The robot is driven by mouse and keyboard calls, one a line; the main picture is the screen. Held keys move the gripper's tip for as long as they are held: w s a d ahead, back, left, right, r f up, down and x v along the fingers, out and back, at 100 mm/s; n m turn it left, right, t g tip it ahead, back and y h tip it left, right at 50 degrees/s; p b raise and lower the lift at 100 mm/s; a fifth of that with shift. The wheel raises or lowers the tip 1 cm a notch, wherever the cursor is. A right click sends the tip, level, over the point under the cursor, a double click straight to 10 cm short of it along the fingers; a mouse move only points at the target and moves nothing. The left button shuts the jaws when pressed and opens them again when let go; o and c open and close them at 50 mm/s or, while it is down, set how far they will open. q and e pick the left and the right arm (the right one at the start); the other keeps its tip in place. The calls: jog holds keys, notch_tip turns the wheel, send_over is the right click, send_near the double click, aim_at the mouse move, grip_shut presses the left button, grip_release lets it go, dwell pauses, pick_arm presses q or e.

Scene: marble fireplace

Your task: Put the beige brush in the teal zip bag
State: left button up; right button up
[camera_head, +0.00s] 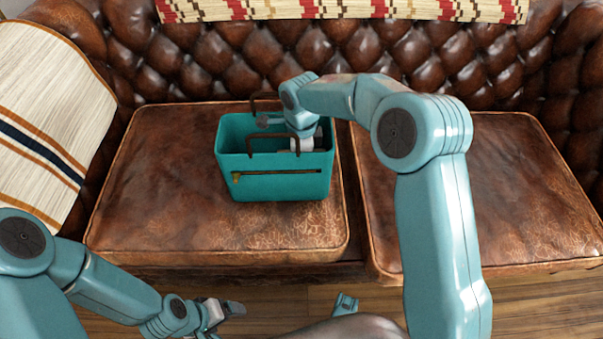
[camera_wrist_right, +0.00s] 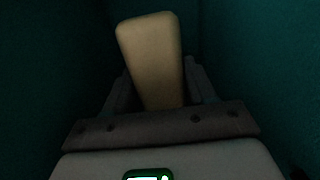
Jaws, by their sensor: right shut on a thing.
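The teal zip bag (camera_head: 282,186) stands upright and open-topped on the left seat cushion, with brown handles and a zip on its front. My right arm reaches down into it from above. In the right wrist view, my right gripper (camera_wrist_right: 156,82) is shut on the beige brush (camera_wrist_right: 149,45), between dark teal walls. The brush's pale end points away from the camera; its other end is hidden. In the head view the brush is hidden inside the bag. My left gripper (camera_head: 228,309) is low at the front, away from the bag; its jaw opening is unclear.
The bag sits on a brown leather sofa cushion (camera_head: 150,190), close to the gap beside the right cushion (camera_head: 520,190). A striped cushion (camera_head: 40,120) leans at the left. A patterned throw (camera_head: 350,9) lies along the sofa back. Cushion left of the bag is clear.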

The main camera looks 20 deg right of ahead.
notch_tip(320, 180, down, 6)
jog(key=shift+r+b, duration=0.15)
jog(key=shift+b, duration=0.75)
jog(key=shift+r, duration=0.1)
jog(key=o, duration=0.6)
jog(key=shift+f, duration=0.25)
jog(key=o, duration=0.4)
jog(key=shift+r, duration=0.1)
